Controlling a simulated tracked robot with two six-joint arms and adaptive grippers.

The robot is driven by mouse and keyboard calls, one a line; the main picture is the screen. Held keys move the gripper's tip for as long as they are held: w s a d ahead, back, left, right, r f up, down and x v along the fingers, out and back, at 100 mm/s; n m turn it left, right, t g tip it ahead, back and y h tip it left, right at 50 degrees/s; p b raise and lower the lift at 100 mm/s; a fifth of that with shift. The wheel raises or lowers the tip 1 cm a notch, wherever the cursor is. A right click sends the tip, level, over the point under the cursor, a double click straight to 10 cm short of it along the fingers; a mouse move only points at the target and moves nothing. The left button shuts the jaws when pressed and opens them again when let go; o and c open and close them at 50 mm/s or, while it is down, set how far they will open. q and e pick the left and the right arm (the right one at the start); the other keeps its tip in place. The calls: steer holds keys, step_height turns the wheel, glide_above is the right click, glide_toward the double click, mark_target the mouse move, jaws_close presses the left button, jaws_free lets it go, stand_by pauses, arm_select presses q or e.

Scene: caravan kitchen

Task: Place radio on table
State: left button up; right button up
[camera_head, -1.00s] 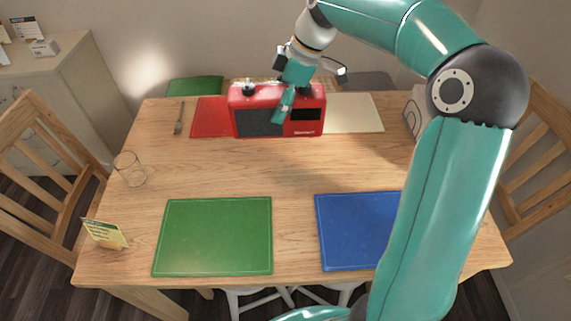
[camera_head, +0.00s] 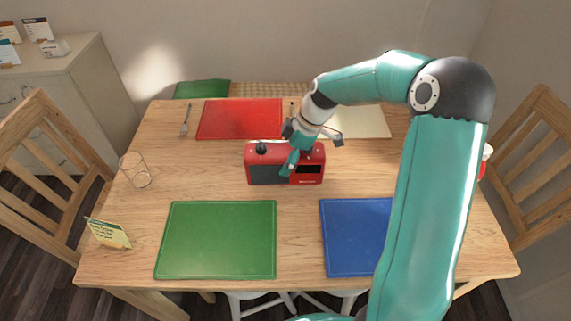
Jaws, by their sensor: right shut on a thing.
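The red radio (camera_head: 270,172) with a dark speaker front is over the middle of the wooden table (camera_head: 190,178), just in front of the red placemat. It looks upright. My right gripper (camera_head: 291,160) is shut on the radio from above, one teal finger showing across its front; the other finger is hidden. I cannot tell for sure whether the radio's underside touches the table. My left gripper is not in view.
A red placemat (camera_head: 240,118) and a cream placemat (camera_head: 362,121) lie at the back. A green placemat (camera_head: 217,240) and a blue placemat (camera_head: 355,238) lie in front. A glass (camera_head: 136,172), a fork (camera_head: 186,120) and a small card (camera_head: 108,234) are at the left.

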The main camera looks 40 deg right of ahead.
step_height(320, 180, down, 3)
steer(key=shift+r, duration=0.15)
steer(key=o, duration=1.8)
steer(key=v, duration=1.2)
